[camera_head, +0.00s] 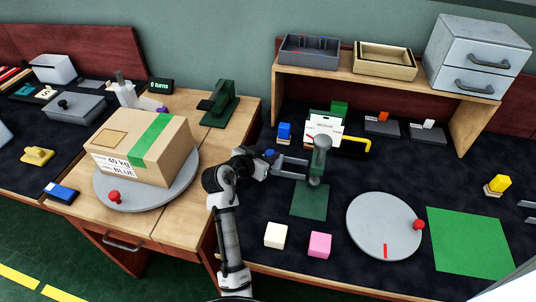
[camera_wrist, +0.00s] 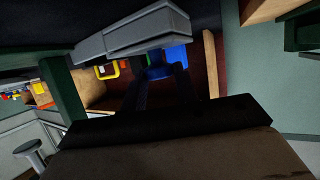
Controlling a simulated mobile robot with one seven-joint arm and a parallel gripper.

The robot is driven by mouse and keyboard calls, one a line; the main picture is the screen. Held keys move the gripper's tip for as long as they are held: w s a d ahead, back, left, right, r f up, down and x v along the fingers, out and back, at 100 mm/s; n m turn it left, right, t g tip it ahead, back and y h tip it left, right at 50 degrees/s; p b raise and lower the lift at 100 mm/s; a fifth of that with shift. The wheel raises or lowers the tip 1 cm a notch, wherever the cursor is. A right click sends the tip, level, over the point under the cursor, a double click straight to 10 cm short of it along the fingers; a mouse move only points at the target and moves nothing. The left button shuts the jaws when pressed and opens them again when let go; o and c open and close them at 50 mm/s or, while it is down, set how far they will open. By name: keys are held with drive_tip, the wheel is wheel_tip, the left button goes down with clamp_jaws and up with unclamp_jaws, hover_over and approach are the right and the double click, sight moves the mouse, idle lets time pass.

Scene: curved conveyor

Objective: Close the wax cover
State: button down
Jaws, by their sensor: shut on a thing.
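I cannot tell for certain which thing is the wax cover. My gripper (camera_head: 307,170) reaches right over the dark work surface. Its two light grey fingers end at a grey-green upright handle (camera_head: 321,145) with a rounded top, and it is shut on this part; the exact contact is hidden. A rounded grey foot (camera_head: 315,181) shows below, above a dark green plate (camera_head: 310,201). In the wrist view, a grey bar (camera_wrist: 130,36) crosses the top, a blue thing (camera_wrist: 166,62) lies beyond, and a dark green post (camera_wrist: 62,92) stands left.
A cardboard box (camera_head: 145,148) sits on a round grey turntable at the left. A second turntable (camera_head: 383,226), a white block (camera_head: 276,235) and a pink block (camera_head: 319,245) lie nearer the front. A yellow bent bar (camera_head: 362,143) is behind. A wooden shelf (camera_head: 345,75) overhangs the back.

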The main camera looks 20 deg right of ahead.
drive_tip(key=c, duration=1.1)
unclamp_jaws()
drive_tip(key=shift+w+a, duration=0.2)
drive_tip(key=shift+a, duration=0.1)
drive_tip(key=shift+o, duration=0.2)
drive_tip(key=shift+d, duration=0.1)
drive_tip(key=shift+s, duration=0.15)
drive_tip(key=b+v, duration=0.2)
drive_tip(key=v, duration=1.1)
drive_tip(key=shift+s+a+b, duration=0.2)
drive_tip(key=shift+a+b, duration=0.15)
